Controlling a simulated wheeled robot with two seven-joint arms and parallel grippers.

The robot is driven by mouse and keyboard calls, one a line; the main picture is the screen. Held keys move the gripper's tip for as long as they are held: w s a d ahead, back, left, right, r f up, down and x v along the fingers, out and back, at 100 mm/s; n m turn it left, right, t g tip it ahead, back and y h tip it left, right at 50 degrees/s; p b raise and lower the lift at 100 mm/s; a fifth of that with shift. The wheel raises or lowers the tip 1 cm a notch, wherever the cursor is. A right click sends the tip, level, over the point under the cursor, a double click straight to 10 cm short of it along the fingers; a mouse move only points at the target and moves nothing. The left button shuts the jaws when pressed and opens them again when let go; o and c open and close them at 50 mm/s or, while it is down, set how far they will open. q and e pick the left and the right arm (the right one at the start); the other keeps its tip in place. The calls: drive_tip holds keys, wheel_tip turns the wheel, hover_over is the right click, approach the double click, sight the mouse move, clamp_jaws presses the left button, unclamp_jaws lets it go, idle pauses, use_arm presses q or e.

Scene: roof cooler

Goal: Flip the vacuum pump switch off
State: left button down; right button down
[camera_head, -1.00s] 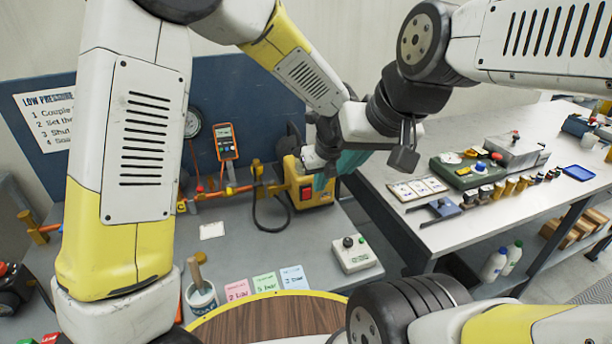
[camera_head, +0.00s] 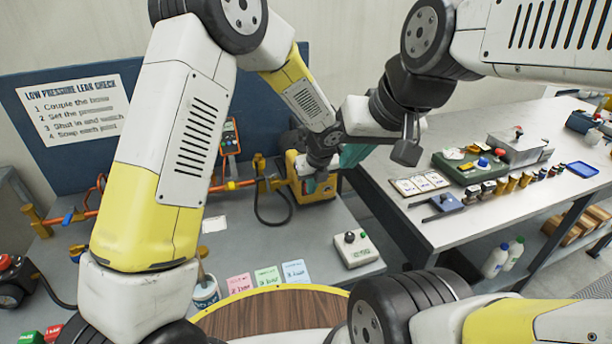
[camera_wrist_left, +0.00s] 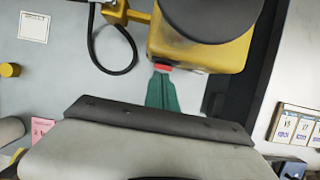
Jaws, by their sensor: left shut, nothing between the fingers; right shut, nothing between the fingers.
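The vacuum pump (camera_head: 325,190) is a yellow housing on the grey bench in the head view. Its red switch (camera_head: 308,187) faces the bench front; the switch also shows as a red strip in the left wrist view (camera_wrist_left: 163,67). My left gripper (camera_head: 320,176) is at the pump's front, partly hidden by its own wrist. In the left wrist view its shut teal fingers (camera_wrist_left: 161,80) end right at the switch; I cannot tell whether they touch it. The switch's position is not readable. My right gripper (camera_head: 352,155), also teal, is largely hidden behind arm links, above and behind the pump.
An orange pipe line (camera_head: 235,185) and a black hose (camera_head: 268,222) lie left of the pump. A grey box with a knob (camera_head: 355,248), coloured cards (camera_head: 266,277) and a pot (camera_head: 206,292) stand nearer. A second table (camera_head: 450,230) is at right.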

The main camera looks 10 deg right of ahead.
use_arm(q)
drive_tip(key=shift+w+a+r, duration=0.1)
drive_tip(key=shift+w, duration=0.15)
idle(0.3)
drive_tip(key=shift+r, duration=0.15)
drive_tip(key=shift+r, duration=0.65)
